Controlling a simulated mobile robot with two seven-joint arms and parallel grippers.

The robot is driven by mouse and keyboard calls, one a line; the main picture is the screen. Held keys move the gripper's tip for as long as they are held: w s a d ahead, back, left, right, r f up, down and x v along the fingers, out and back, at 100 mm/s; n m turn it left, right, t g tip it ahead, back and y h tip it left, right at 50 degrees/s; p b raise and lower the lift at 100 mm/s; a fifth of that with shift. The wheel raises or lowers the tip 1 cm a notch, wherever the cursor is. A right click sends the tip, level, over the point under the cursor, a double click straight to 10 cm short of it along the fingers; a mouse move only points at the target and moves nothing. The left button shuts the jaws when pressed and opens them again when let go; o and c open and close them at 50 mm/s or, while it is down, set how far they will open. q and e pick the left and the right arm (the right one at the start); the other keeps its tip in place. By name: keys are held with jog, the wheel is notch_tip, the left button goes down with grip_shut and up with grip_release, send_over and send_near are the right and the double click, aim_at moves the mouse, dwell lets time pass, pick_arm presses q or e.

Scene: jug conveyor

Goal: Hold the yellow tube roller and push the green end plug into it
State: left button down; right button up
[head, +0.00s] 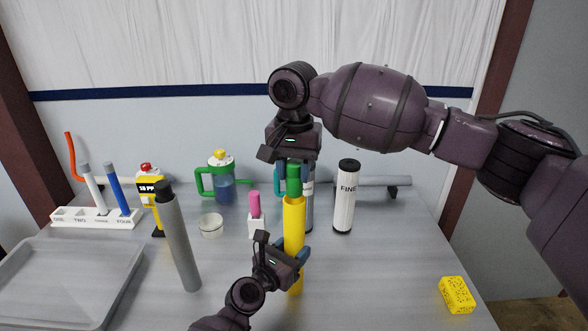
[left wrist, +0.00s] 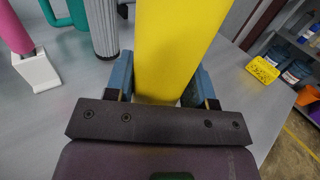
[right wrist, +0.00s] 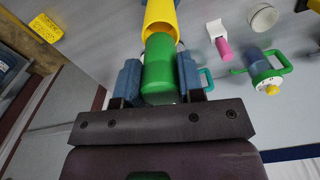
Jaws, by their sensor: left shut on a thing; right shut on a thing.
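The yellow tube roller (head: 294,222) stands upright in the middle of the table in the head view. My left gripper (head: 285,262) is shut around its lower part; the left wrist view shows the yellow tube (left wrist: 180,45) between both fingers. The green end plug (head: 293,182) is directly above the tube's upper end. My right gripper (head: 292,153) is shut on it from above. In the right wrist view the green plug (right wrist: 159,70) is at the open mouth of the yellow tube (right wrist: 160,22); its far end appears to be at or just inside the rim. How deep it sits is hidden.
A white FINE roller (head: 345,197) and a grey-white roller (head: 308,200) stand close behind. A pink roller in a white holder (head: 256,225), a grey tube (head: 177,240) and a green-handled jug (head: 222,185) are to the left. A yellow sponge (head: 457,295) lies front right.

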aim_at(294, 191)
pick_arm(q)
jog(key=shift+s+f, duration=0.1)
jog(key=shift+f, duration=0.25)
pick_arm(e)
jog(key=shift+f, duration=2.5)
jog(key=o, duration=1)
notch_tip(294, 191, up, 12)
jog(key=shift+s, duration=0.1)
dwell(0.4)
pick_arm(q)
jog(key=c, duration=0.5)
grip_release()
jog(key=shift+r, duration=0.1)
jog(key=shift+c, duration=0.2)
jog(key=shift+o, duration=0.7)
jog(key=shift+r, duration=0.15)
